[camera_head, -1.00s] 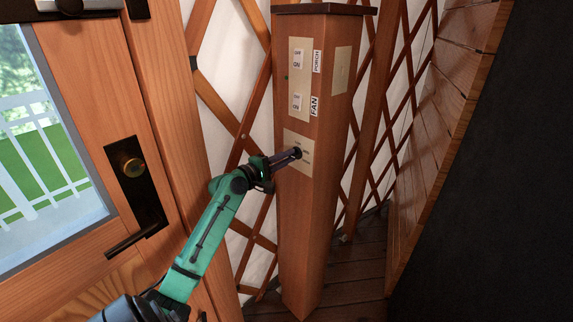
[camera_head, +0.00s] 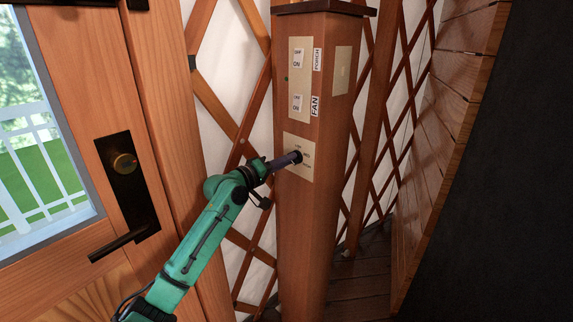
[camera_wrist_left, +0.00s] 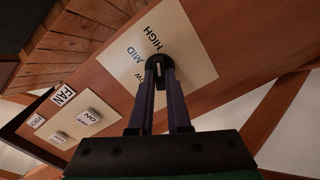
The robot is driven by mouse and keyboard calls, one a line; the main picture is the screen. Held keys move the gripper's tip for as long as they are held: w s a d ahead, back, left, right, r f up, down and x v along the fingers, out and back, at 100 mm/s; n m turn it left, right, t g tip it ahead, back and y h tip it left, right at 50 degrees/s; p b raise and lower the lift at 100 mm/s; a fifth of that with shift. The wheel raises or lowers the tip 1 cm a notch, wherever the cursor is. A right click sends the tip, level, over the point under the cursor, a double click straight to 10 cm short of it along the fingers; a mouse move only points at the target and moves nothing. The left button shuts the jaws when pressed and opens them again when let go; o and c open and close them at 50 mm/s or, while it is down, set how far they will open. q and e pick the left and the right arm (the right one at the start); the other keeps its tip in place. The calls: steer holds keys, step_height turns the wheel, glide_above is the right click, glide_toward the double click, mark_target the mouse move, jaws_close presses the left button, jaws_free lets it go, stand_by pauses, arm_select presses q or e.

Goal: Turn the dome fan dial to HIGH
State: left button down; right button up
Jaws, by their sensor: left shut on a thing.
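The dome fan dial is a small black knob (camera_wrist_left: 157,62) on a cream plate (camera_wrist_left: 190,40) in the left wrist view. The plate carries the words HIGH and MID and a partly hidden LOW. In the head view the plate (camera_head: 304,174) is on the front of a wooden post, below the FAN switch. My left gripper (camera_head: 292,158) reaches the plate from the left. In the left wrist view its two dark fingers (camera_wrist_left: 159,78) are shut on the dial, one on each side. A pale mark shows on the knob, but I cannot tell which word it points to. My right gripper is not in view.
The wooden post (camera_head: 300,240) also has PORCH and FAN switches (camera_head: 297,80) above the dial. A door with a black handle (camera_head: 125,240) stands at the left. Lattice wall is behind the post, and a plank panel (camera_head: 445,130) and dark surface are at the right.

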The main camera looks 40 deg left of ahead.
arm_select(q)
steer(key=shift+d+f, duration=0.1)
steer(key=shift+f, duration=0.15)
steer(key=c, duration=1.1)
jaws_free()
steer(key=shift+o, duration=1.1)
steer(key=shift+r, duration=0.15)
steer(key=s+a+b, duration=0.1)
steer(key=s+b, duration=0.2)
steer(key=s, duration=0.9)
steer(key=shift+a, duration=0.1)
